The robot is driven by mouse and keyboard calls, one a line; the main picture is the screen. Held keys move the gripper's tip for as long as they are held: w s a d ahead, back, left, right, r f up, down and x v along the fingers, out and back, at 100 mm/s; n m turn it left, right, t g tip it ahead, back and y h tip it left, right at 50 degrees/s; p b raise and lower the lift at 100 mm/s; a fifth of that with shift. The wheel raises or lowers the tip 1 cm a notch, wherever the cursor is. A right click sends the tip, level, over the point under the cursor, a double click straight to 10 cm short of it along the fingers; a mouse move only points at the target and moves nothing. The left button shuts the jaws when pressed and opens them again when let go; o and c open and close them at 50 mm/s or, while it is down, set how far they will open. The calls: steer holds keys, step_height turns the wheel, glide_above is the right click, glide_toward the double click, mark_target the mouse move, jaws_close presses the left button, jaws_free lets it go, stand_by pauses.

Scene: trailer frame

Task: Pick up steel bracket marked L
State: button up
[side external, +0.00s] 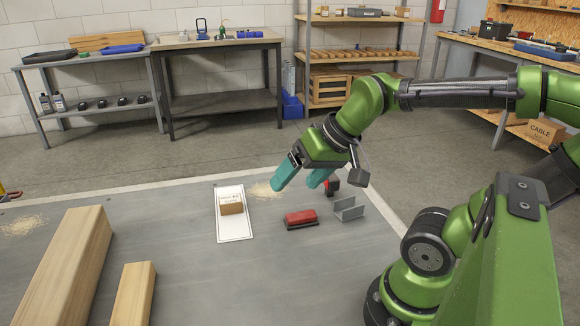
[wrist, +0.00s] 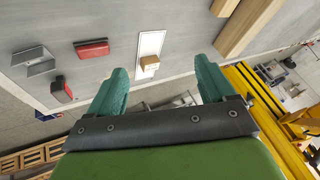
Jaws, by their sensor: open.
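A grey steel bracket (side external: 349,209), shaped like an open channel, lies on the grey table right of the red block. It also shows at the upper left of the wrist view (wrist: 33,58). No letter is readable on it. My gripper (side external: 296,184) has its two teal fingers apart, with nothing held between them. It hangs above the table, left of and farther back than the bracket in the side view. In the wrist view the fingers (wrist: 160,68) frame the area near the small box, with the bracket well to the left outside them.
A red block with a dark base (side external: 301,219) lies just left of the bracket. A small black-and-red item (side external: 331,187) sits behind it. A brown box (side external: 232,207) rests on a white card (side external: 234,229). Wooden beams (side external: 72,262) lie at left.

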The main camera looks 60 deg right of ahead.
steer(key=w+d+f+n+g+h, duration=0.1)
steer(key=d+f+n+g+h, duration=0.15)
steer(key=d, duration=1.05)
steer(key=n+g+y, duration=0.1)
steer(key=n+g, duration=0.3)
steer(key=n, duration=1)
glide_above(349, 203)
steer(key=s+a, duration=0.1)
steer(key=a, duration=0.1)
step_height(349, 203, down, 3)
steer(key=f, duration=1)
steer(key=shift+s+a+f, duration=0.1)
steer(key=shift+a+f, duration=0.1)
steer(key=shift+f, duration=0.2)
steer(key=shift+w+f, duration=0.2)
steer(key=shift+f, duration=2.8)
steer(key=shift+c, duration=0.3)
steer(key=c, duration=1.2)
